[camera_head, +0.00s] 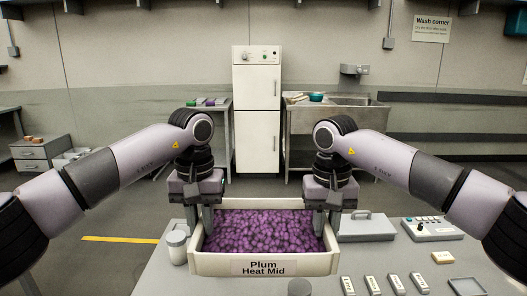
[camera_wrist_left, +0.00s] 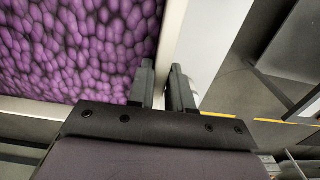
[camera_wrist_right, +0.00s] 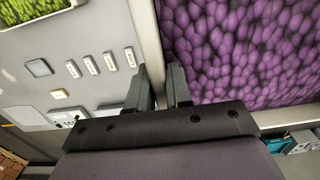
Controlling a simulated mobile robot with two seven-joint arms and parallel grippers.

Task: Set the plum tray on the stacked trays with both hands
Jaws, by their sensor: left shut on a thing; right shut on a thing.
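The plum tray (camera_head: 205,263) is a cream, open tray full of purple candies, with a front label reading "Plum Heat Mid". It looks level at the front middle of the head view. My left gripper (camera_head: 198,222) is shut on its left wall, which also shows between the fingers in the left wrist view (camera_wrist_left: 163,80). My right gripper (camera_head: 327,222) is shut on its right wall, seen in the right wrist view (camera_wrist_right: 157,80). I cannot make out the stacked trays or what is directly under the plum tray.
A grey table (camera_head: 390,262) holds a white jar (camera_head: 177,246), a grey lidded box (camera_head: 366,227), a control panel (camera_head: 432,229) and several small labelled bars to the right. A tray of green candies (camera_wrist_right: 45,20) shows at the corner of the right wrist view.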

